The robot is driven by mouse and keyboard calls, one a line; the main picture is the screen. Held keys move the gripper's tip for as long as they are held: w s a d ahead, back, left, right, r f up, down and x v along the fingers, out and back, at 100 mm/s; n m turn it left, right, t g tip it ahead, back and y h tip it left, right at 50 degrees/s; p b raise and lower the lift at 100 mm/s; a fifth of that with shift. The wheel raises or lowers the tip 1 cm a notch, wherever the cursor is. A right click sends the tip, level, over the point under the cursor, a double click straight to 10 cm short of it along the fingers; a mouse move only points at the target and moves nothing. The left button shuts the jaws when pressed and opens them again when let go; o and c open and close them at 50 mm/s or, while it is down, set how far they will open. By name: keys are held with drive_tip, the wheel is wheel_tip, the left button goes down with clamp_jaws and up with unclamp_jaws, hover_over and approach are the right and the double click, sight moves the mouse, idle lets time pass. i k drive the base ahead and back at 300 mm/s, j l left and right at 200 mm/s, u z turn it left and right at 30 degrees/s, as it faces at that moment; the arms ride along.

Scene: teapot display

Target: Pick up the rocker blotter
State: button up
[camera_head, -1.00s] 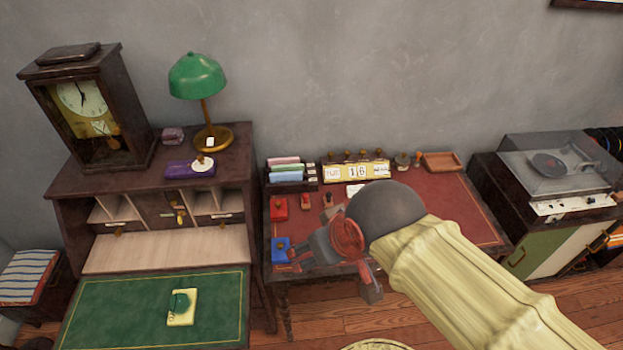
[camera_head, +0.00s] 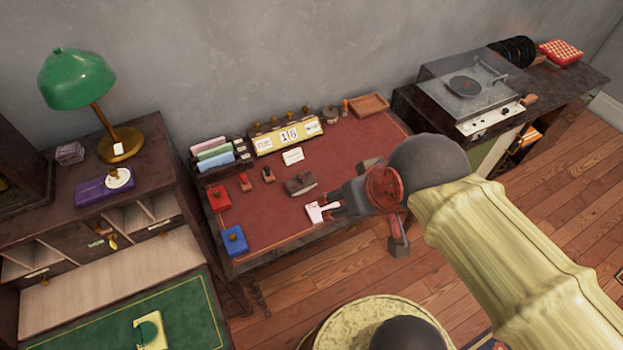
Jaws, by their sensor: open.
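A small dark brown block with a knob-like top and a pale lower edge (camera_head: 299,184), which looks like the rocker blotter, sits near the middle of the red-topped desk (camera_head: 270,222). My gripper (camera_head: 340,203) is over the front part of that desk, to the right of and nearer than the brown block. It is open, with no object visible in it. A white card (camera_head: 320,212) shows just left of its fingertips. The arm hides the desk's front right part.
A red box (camera_head: 219,198) and a blue box (camera_head: 235,239) stand at the desk's left, with small stamps (camera_head: 244,181) beside them. A yellow calendar (camera_head: 287,135) and card rack (camera_head: 215,153) line the back. A record player (camera_head: 470,88) stands right. The desk's right middle is fairly clear.

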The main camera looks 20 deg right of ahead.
sight(302, 183)
drive_tip(key=k+j+u, duration=0.15)
drive_tip(key=j+u, duration=0.55)
drive_tip(key=k, duration=0.05)
